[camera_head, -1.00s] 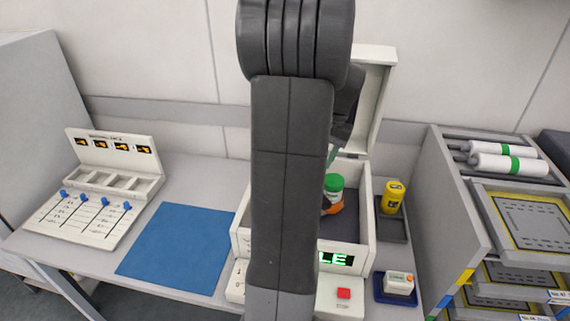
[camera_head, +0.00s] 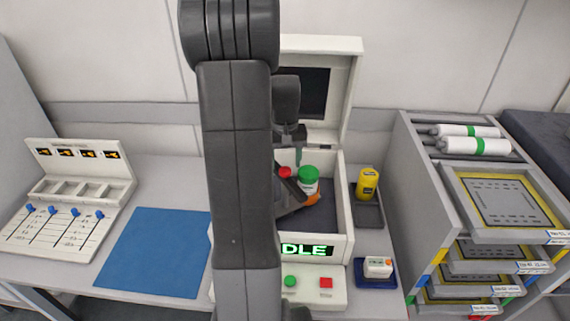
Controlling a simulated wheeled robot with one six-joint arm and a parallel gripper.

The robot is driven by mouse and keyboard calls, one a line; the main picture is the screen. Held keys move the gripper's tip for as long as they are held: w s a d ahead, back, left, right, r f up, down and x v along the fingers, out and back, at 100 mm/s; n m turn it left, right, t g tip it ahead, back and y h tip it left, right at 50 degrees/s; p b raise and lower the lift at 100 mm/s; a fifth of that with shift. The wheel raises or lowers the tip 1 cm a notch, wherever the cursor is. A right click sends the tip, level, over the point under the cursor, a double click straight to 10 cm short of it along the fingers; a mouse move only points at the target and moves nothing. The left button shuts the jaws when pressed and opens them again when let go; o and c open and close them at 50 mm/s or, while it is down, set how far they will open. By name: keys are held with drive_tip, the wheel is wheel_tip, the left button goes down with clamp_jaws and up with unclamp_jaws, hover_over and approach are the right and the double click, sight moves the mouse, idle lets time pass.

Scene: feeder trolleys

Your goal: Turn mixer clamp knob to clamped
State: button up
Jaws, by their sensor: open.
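The mixer (camera_head: 340,222) is a white box with its lid (camera_head: 348,95) raised. Its front display reads "IDLE", partly covered by my arm. Inside are a jar with a green lid (camera_head: 309,174), an orange part (camera_head: 313,199) beside it, and a small red knob-like piece (camera_head: 285,172) left of the jar. Whether the red piece is the clamp knob, and how it is turned, I cannot tell. My gripper (camera_head: 296,156) hangs above the mixer's interior, close to the red piece, partly hidden behind my arm. Its jaws are open; contact cannot be made out.
A yellow bottle (camera_head: 367,183) stands in a dark tray right of the mixer, with a small white device (camera_head: 378,267) in front. A grey rack (camera_head: 425,190) stands further right. A blue mat (camera_head: 155,252) and a white slider panel (camera_head: 62,232) lie left.

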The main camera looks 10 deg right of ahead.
drive_tip(key=shift+f, duration=1.1)
clamp_jaws()
